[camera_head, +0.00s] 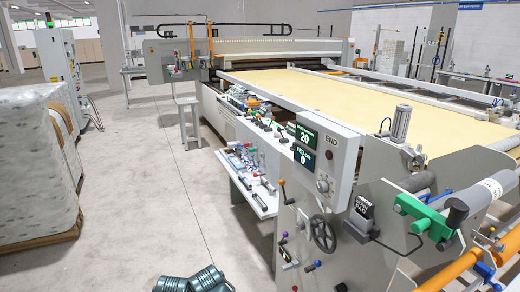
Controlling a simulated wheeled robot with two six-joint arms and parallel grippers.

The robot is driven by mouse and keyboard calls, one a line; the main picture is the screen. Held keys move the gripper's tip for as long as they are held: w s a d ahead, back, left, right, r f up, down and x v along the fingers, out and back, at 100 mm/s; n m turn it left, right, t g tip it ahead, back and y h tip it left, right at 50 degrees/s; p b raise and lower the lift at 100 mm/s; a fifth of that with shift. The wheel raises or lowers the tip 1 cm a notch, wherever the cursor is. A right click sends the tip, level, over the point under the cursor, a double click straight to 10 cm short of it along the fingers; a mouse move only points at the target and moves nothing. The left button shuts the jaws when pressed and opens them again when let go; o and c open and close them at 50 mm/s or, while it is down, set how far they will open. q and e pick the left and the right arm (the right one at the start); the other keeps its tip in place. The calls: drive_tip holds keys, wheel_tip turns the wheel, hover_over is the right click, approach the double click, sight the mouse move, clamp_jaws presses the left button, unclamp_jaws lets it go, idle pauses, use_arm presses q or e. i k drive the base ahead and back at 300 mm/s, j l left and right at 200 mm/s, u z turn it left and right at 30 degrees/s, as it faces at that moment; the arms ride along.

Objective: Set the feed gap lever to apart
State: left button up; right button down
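The feed gap lever cannot be singled out, as no lever label is readable. Several small levers sit on the grey end panel of the machine at lower centre. Neither of my grippers is in view.
The long quilting table with yellow cloth (350,105) runs away behind the panel. A side shelf (262,203) with small parts juts out left. Dark ribbed cylinders (195,281) show at the bottom edge. A wrapped pallet load (35,160) stands left; concrete floor between is clear.

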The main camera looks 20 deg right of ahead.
sight(317, 263)
drive_tip(key=j+z, duration=0.3)
drive_tip(key=z, duration=0.15)
drive_tip(key=j+z, duration=0.25)
drive_tip(key=z, duration=0.15)
drive_tip(key=j+z, duration=0.25)
drive_tip(key=z, duration=0.2)
drive_tip(key=k, duration=0.05)
